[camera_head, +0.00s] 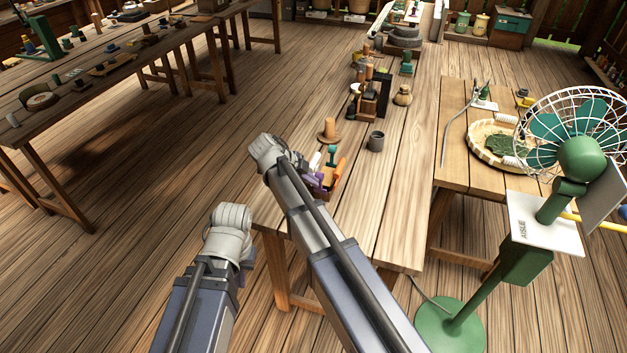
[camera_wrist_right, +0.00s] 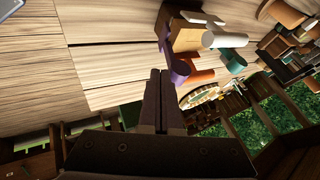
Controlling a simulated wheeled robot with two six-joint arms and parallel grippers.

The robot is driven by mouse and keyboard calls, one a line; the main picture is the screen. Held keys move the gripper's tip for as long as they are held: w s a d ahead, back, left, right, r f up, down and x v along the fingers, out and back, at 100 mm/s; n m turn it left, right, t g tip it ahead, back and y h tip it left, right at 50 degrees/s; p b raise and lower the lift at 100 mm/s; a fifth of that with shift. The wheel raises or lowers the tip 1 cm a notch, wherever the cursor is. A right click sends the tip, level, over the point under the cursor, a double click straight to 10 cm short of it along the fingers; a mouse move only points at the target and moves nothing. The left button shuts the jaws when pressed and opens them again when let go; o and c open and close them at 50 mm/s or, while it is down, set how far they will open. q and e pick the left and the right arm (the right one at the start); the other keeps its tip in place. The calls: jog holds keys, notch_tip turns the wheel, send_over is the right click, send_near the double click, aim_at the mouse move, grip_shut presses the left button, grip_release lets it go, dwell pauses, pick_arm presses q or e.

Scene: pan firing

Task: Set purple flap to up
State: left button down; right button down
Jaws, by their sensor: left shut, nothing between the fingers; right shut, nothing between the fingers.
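The purple flap (camera_wrist_right: 180,72) shows in the right wrist view as a short purple piece on a wooden box (camera_wrist_right: 186,36). Orange (camera_wrist_right: 198,77), green (camera_wrist_right: 236,63) and white (camera_wrist_right: 214,39) pieces are beside it. In the head view the box (camera_head: 329,178) is at the near end of the long table, partly hidden by my right arm. My right gripper (camera_wrist_right: 160,74) is shut and empty, its tips just beside the purple flap; I cannot tell whether they touch. My left gripper (camera_head: 246,262) is shut and empty, left of the table end, its fingers mostly hidden.
Several items crowd the table's far part. A green fan (camera_head: 580,155) and a side table with a woven tray (camera_head: 478,150) are at right. Open floor is at left.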

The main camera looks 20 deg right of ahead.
jog(key=shift+w, duration=0.1)
jog(key=shift+w+d+r+p, duration=0.4)
jog(key=shift+w+d+p, duration=0.05)
jog(key=shift+w, duration=0.2)
jog(key=shift+s+f, duration=0.1)
jog(key=shift+s+a+f+b, duration=0.4)
jog(key=shift+s+b, duration=0.1)
jog(key=shift+s, duration=0.1)
jog(key=shift+s, duration=0.1)
